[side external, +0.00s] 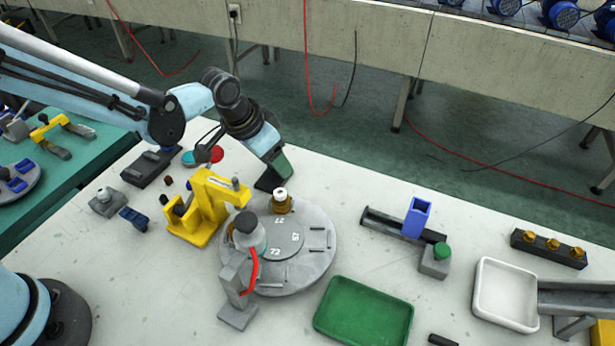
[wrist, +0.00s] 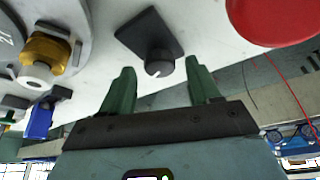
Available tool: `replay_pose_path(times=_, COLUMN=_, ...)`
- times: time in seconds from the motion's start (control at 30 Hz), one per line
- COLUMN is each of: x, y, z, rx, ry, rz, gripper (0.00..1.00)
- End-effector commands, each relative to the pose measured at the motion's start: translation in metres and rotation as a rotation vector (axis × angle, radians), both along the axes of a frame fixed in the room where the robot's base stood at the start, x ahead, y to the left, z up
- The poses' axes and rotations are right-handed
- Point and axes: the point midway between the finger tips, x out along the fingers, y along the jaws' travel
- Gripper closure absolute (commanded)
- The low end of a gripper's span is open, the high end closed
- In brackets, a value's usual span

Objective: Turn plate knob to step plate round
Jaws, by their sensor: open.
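The plate knob (wrist: 158,64) is a short dark cylinder with a light pointer mark, on a dark square base (wrist: 146,34). In the wrist view it sits between the tips of my gripper's green fingers (wrist: 160,68), with a gap on each side. The fingers are open and empty. In the side view my gripper (side external: 278,166) is low over the dark base (side external: 266,183), and the knob itself is hidden. The round grey plate (side external: 322,258) lies in front, with numbers and slots. A brass part with a white top (side external: 282,203) stands on its far edge; it also shows in the wrist view (wrist: 46,52).
A yellow press frame (side external: 208,200) stands left of the plate, and a grey post with a red tube (side external: 240,285) stands at its front. A green tray (side external: 362,315) and a blue holder (side external: 416,217) are to the right. A red disc (wrist: 275,18) is near my gripper.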

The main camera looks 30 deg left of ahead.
Motion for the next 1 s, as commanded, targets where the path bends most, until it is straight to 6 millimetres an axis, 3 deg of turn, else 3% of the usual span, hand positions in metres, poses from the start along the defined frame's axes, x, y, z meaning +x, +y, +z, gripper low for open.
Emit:
replay_pose_path(times=0.6, x=-0.033, y=0.013, z=0.083, rx=0.000, ry=0.000, rz=0.001, gripper=0.39)
replay_pose_path(times=0.8, x=-0.038, y=0.016, z=0.099, rx=0.000, ry=0.000, rz=0.000, gripper=0.39)
replay_pose_path(times=1.0, x=-0.040, y=0.017, z=0.103, rx=0.000, ry=0.000, rz=0.000, gripper=0.39)
